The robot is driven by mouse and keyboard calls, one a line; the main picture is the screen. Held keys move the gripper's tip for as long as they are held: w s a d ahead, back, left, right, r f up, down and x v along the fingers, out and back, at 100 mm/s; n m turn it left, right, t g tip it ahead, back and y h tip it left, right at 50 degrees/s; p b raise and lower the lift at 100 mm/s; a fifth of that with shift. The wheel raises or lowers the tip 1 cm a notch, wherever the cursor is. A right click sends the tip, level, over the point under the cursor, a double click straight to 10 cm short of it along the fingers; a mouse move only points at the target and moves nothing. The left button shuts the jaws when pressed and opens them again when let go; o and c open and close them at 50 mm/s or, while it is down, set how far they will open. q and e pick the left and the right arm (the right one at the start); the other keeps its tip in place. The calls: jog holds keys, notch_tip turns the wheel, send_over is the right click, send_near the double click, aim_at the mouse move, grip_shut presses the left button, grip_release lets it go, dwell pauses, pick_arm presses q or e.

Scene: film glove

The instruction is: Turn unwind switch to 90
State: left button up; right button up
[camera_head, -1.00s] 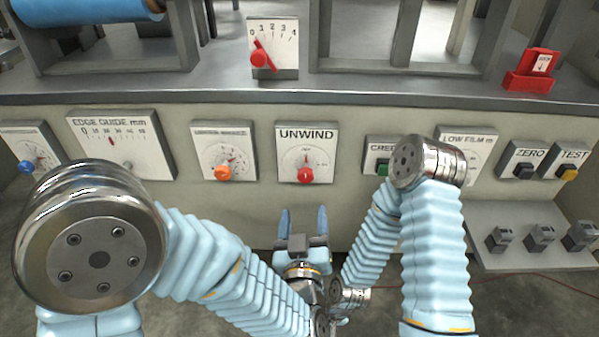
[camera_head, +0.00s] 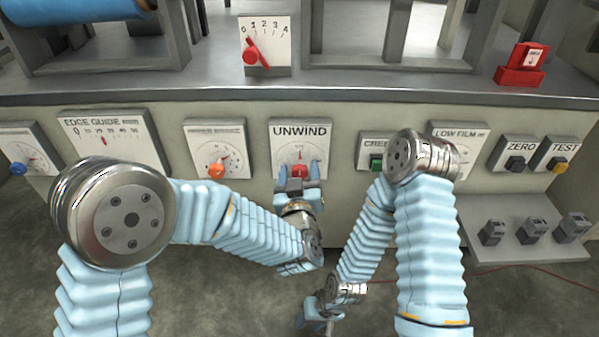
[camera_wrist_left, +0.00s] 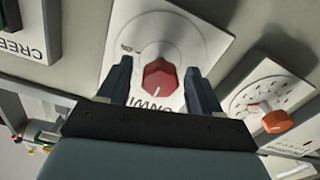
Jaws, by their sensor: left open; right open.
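The unwind switch is a red knob (camera_wrist_left: 160,77) on a white panel labelled UNWIND (camera_head: 300,131). In the head view the knob is mostly hidden behind my left gripper (camera_head: 298,172). My left gripper is open in front of the panel, one finger on each side of the red knob. In the left wrist view its two dark fingers (camera_wrist_left: 160,85) flank the knob with gaps on both sides. My right gripper (camera_head: 312,322) hangs low near the bottom edge, below the left one, small and partly cut off; it is empty.
An orange knob panel (camera_head: 215,140) is just left of UNWIND, and a green button panel (camera_head: 376,162) is to the right. A lever dial (camera_head: 265,45) stands on the ledge above. A shelf with several small blocks (camera_head: 525,240) juts out at lower right.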

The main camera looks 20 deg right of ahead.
pick_arm(q)
jog(key=c, duration=1.1)
jog(key=shift+o, duration=0.2)
jog(key=m, duration=0.3)
jog(key=shift+m, duration=0.4)
jog(key=m+p, duration=0.1)
jog(key=m, duration=0.3)
jog(key=shift+d+m, duration=0.1)
jog(key=shift+m, duration=0.2)
jog(key=m+p, duration=0.2)
jog(key=m, duration=0.3)
jog(key=shift+r, duration=0.1)
jog(key=shift+m+p, duration=1)
jog(key=shift+m, duration=1.3)
